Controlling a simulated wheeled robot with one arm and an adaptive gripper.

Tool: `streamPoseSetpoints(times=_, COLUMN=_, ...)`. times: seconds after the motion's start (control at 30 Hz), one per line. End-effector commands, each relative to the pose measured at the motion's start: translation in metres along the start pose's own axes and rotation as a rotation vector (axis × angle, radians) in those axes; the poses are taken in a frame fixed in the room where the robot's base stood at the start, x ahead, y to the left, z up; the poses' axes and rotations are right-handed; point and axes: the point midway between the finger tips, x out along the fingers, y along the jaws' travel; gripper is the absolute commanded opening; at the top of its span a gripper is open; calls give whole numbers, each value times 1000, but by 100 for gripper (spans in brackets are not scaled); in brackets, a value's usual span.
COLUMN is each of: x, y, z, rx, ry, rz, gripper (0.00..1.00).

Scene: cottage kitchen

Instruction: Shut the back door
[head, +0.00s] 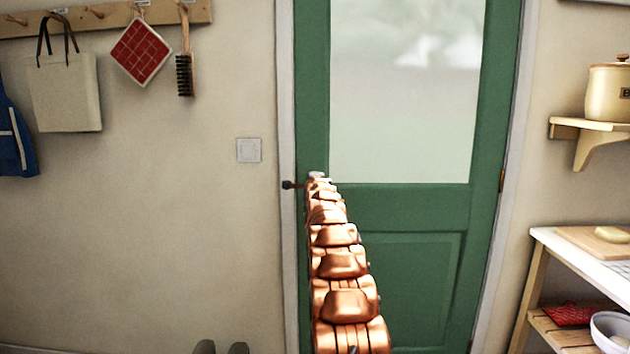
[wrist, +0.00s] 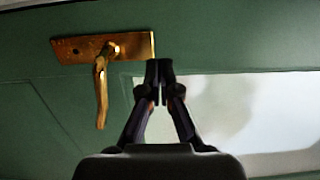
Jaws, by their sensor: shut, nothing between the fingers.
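The green back door (head: 400,207) has a large frosted pane and a hinge on its right side. It fills its white frame in the head view; I cannot tell whether a narrow gap remains at its left edge. In the wrist view the door (wrist: 215,40) shows a brass lever handle (wrist: 101,75) on a brass plate, left of my fingers. My gripper (wrist: 158,66) is shut and empty, its fingertips in front of the door near the handle, apart from the lever in the picture. Whether the tips touch the door is unclear. In the head view my arm hides most of this area.
A light switch (head: 249,150) is on the wall left of the door. A peg rail (head: 100,19) above holds a bag, a red potholder and a brush. A shelf unit (head: 545,240) stands right of the door. Dark boots (head: 205,347) show at the bottom.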

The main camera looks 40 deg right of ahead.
Motion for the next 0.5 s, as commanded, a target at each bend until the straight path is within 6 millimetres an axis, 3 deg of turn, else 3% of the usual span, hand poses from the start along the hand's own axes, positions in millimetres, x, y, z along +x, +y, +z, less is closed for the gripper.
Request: streamPoseSetpoints(times=0.5, x=-37, y=5, z=1, rx=-4, ry=4, rz=-2, gripper=0)
